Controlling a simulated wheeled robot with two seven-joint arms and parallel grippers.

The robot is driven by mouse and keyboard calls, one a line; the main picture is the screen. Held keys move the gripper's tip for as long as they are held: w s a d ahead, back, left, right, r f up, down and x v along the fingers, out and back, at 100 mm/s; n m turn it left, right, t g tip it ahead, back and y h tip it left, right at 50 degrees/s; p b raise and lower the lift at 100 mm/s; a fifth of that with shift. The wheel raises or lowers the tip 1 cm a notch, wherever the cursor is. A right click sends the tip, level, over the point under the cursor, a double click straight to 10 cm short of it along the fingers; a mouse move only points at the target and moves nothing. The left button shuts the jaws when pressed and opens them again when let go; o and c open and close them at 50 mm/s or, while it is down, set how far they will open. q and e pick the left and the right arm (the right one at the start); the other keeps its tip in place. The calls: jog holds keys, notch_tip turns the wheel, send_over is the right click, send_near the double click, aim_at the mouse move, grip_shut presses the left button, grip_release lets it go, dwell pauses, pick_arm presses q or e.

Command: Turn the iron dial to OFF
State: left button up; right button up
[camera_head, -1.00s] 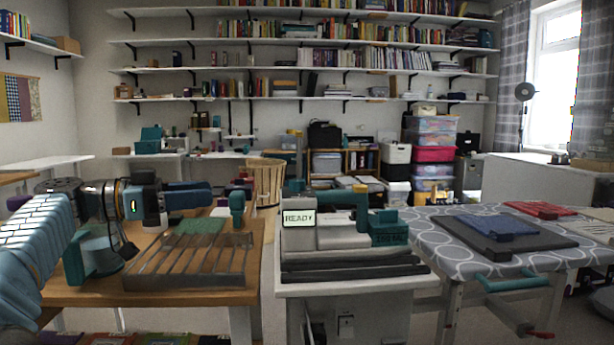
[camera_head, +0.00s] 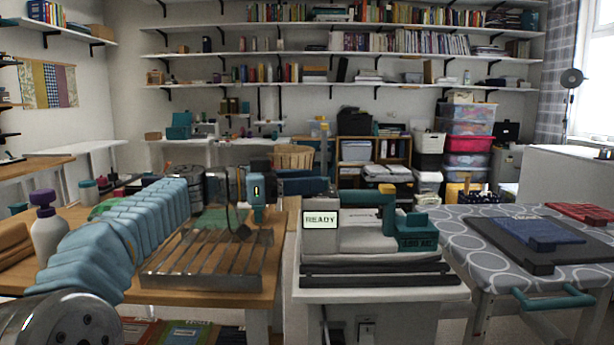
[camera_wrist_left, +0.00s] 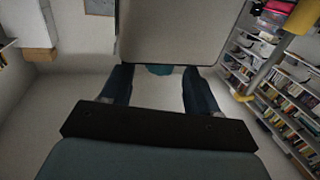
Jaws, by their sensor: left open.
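A pale machine (camera_head: 368,240) with a screen reading READY stands on the white cabinet in the head view. It has a teal arm on top and a teal block at its right. No part is clearly marked as an iron dial. My left gripper (camera_head: 310,186) points right, its dark fingers by the machine's upper left end. In the left wrist view, the fingers (camera_wrist_left: 158,74) are apart, with a pale panel (camera_wrist_left: 165,30) just beyond their tips. A small teal piece (camera_wrist_left: 159,70) shows between them at its edge; I cannot tell if it is the dial. My right gripper is not in view.
The ironing-board-like table (camera_head: 470,240) at right holds a dark mat with blue cloth (camera_head: 540,232).

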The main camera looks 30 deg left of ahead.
pick_arm(q)
jog(key=shift+w+d, duration=0.3)
jog(key=shift+c, duration=0.3)
